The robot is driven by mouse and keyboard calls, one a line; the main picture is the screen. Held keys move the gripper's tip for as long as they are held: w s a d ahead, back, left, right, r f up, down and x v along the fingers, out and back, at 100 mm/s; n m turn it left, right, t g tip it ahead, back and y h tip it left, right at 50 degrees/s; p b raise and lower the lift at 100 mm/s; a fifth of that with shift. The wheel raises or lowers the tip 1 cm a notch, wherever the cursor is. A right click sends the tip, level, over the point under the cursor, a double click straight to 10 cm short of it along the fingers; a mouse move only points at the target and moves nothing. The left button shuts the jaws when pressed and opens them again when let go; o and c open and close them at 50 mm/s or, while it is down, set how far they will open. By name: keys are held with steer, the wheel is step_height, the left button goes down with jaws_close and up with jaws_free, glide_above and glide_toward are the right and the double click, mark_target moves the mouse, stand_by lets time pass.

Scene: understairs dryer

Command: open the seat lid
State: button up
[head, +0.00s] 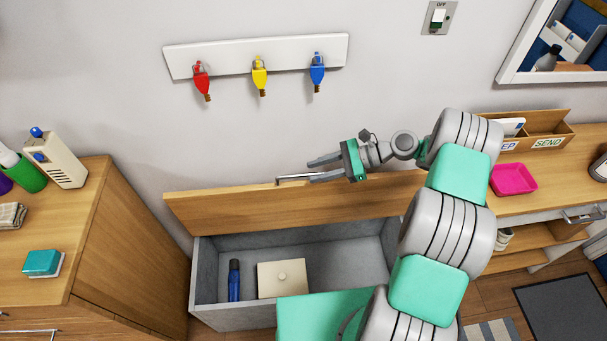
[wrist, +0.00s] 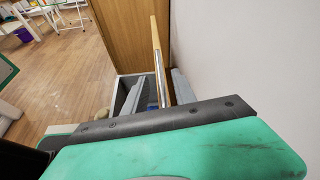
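The wooden seat lid (head: 240,207) is raised and stands steeply on edge at the back of the grey seat box (head: 210,262), near the wall. A silver handle (head: 295,178) shows at the lid's upper edge. My gripper (head: 311,169) is at this edge, its fingers apart, close to the handle; I cannot tell if they touch it. The open box holds a blue bottle (head: 234,280) and a cream lidded box (head: 282,279).
A wooden cabinet (head: 130,235) stands left of the box. A desk with a pink tray (head: 513,179) is on the right. Red, yellow and blue hooks hang on a white rail (head: 285,55) on the wall above. Open floor (wrist: 70,75) shows in the wrist view.

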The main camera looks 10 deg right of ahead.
steer(key=shift+d+r+p, duration=0.5)
steer(key=shift+r+p, duration=0.1)
steer(key=shift+p, duration=0.3)
steer(key=shift+d+p, duration=0.5)
steer(key=shift+p, duration=0.05)
steer(key=shift+d+f, duration=0.1)
steer(key=shift+f, duration=0.05)
